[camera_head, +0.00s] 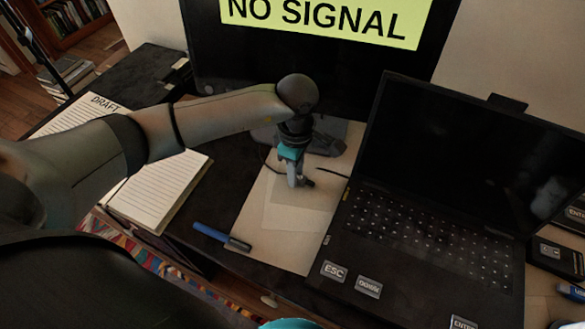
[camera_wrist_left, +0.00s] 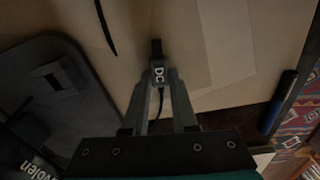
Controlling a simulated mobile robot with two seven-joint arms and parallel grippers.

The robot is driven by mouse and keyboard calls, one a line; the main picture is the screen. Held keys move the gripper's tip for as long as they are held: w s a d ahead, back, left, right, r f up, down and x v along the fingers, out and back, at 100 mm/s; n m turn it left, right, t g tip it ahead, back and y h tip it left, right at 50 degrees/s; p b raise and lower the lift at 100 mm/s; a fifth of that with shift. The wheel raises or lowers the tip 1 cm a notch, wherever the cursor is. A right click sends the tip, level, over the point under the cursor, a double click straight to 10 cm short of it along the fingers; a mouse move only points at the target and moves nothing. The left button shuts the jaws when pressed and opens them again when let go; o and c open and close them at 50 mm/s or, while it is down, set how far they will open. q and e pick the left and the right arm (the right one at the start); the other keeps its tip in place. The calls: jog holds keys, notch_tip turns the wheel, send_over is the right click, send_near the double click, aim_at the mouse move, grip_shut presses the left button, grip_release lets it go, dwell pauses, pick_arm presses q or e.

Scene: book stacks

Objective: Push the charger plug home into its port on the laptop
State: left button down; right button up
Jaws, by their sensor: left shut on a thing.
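The laptop stands open on the right in the head view, with its dark screen (camera_head: 470,150) raised and its keyboard deck (camera_head: 425,240) facing me. I cannot make out the port on its side. My left gripper (camera_head: 298,182) points down over the pale sheets left of the laptop, apart from its left edge. In the left wrist view the left gripper (camera_wrist_left: 160,82) is shut on the charger plug (camera_wrist_left: 158,73), a small dark block marked DC with a dark tip pointing away. A thin cord trails back from the plug between the fingers. My right gripper is not in view.
A monitor (camera_head: 330,50) reading NO SIGNAL stands behind on its grey foot (camera_head: 328,145). A blue pen (camera_head: 222,237) lies front left of the pale mat (camera_head: 290,248). Lined pads lie left. A black cable (camera_wrist_left: 105,28) crosses the surface near the plug. Small boxes stand right of the laptop.

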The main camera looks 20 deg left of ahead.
aim_at(330, 195)
pick_arm(q)
jog(key=shift+d, duration=2.5)
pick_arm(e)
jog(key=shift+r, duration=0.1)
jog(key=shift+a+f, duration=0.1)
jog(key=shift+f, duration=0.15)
pick_arm(q)
jog(key=shift+s+d+b, duration=0.1)
jog(key=shift+d+b, duration=0.4)
jog(key=shift+d, duration=1.15)
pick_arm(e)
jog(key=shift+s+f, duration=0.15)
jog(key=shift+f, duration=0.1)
pick_arm(q)
jog(key=c, duration=0.6)
grip_release()
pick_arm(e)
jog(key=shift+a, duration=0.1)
